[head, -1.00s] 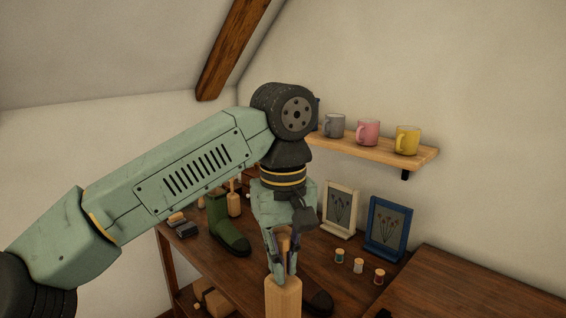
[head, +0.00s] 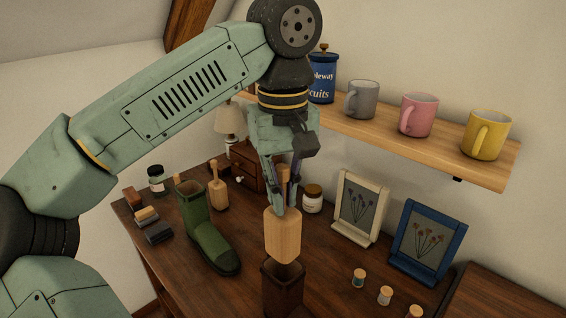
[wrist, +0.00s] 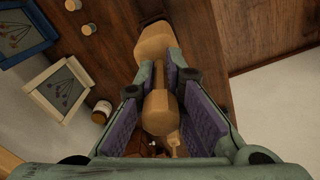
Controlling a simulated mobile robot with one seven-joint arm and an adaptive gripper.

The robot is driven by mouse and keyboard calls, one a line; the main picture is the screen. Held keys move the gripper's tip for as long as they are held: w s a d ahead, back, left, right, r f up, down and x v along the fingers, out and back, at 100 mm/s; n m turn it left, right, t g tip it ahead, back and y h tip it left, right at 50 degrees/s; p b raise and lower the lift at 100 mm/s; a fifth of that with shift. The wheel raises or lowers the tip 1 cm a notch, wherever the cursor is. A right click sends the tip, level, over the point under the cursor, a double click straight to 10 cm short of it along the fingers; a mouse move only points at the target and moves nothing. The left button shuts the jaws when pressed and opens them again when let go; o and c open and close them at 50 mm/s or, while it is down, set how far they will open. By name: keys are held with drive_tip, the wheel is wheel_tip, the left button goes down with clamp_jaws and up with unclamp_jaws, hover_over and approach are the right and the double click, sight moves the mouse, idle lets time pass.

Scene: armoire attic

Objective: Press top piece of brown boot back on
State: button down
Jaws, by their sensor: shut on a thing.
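The brown boot (head: 282,295) stands upright on the dark wooden desk at the bottom middle of the head view. Its open top shows, and its foot is out of frame. My gripper (head: 282,205) is shut on the handle of a light wooden, mallet-like piece (head: 282,236), whose thick end points down over the boot's opening. I cannot tell whether it touches the rim. In the wrist view the wooden piece (wrist: 155,45) sits between the purple pads of my gripper (wrist: 165,95) and mostly hides the boot.
A green boot (head: 207,232) and a similar wooden piece (head: 219,192) stand to the left. Picture frames (head: 360,207) and thread spools (head: 359,279) are to the right. A shelf (head: 420,150) with mugs (head: 418,115) hangs behind my gripper.

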sight(283, 217)
drive_tip(key=shift+w, duration=0.5)
drive_tip(key=shift+s+r, duration=0.1)
drive_tip(key=shift+s, duration=0.1)
drive_tip(key=shift+f+b, duration=1.15)
drive_tip(key=shift+f, duration=0.75)
drive_tip(key=shift+f+b, duration=0.3)
drive_tip(key=shift+f, duration=0.25)
drive_tip(key=shift+f+b, duration=0.3)
drive_tip(key=shift+f, duration=0.45)
